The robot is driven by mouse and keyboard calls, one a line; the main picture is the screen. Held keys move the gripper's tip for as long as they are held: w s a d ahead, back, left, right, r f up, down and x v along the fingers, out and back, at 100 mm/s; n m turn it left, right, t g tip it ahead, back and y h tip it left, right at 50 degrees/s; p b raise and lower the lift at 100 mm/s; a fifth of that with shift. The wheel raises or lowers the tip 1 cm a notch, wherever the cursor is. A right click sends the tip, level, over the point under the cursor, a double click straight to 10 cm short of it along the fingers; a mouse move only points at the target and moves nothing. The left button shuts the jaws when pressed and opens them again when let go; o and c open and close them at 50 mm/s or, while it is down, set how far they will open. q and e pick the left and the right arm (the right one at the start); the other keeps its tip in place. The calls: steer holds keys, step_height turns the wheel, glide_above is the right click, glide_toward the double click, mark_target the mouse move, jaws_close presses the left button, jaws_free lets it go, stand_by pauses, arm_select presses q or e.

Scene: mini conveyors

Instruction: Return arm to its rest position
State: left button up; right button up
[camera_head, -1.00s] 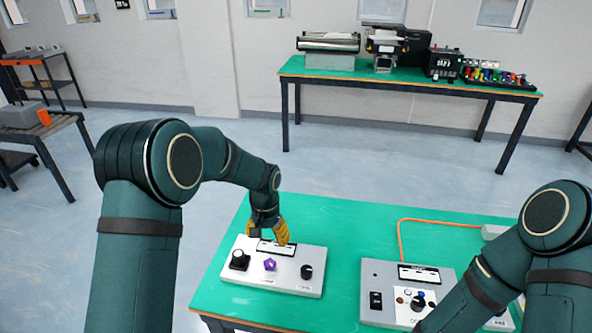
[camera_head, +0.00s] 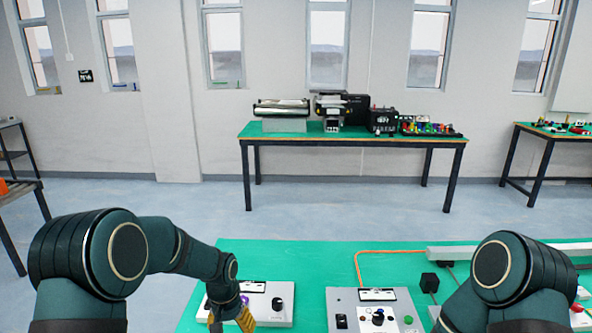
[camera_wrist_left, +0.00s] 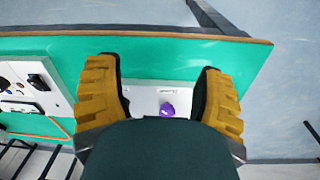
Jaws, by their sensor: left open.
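My left gripper (camera_head: 240,318) is at the bottom of the head view, by the left part of a white control box (camera_head: 264,312) and partly cut off by the frame edge. In the left wrist view the yellow fingers (camera_wrist_left: 160,70) are spread apart with nothing between them. The box lies beyond them, with a purple knob (camera_wrist_left: 167,110) showing in the gap. My right arm (camera_head: 505,275) shows at the right; its gripper is out of view.
The green table (camera_head: 310,255) also bears a grey panel (camera_head: 343,296) with a blue-topped knob, an orange cable (camera_head: 358,262) and a small black block (camera_head: 429,282). A back table (camera_head: 285,134) with machines stands against the wall. Open floor lies between.

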arm_select(q)
steer(key=s+d+f+h, duration=0.2)
steer(key=s+d+f, duration=0.1)
steer(key=s+f, duration=0.4)
steer(key=s+d+f+n, duration=0.1)
steer(key=s+f, duration=0.2)
steer(key=s, duration=0.4)
steer(key=s+d+f+n+t+h, duration=0.1)
steer(key=s+d+f+n, duration=0.1)
steer(key=s, duration=0.6)
steer(key=shift+f+n, duration=0.3)
steer(key=shift+f, duration=0.15)
arm_select(e)
steer(key=shift+w+f, duration=0.15)
steer(key=shift+w, duration=0.3)
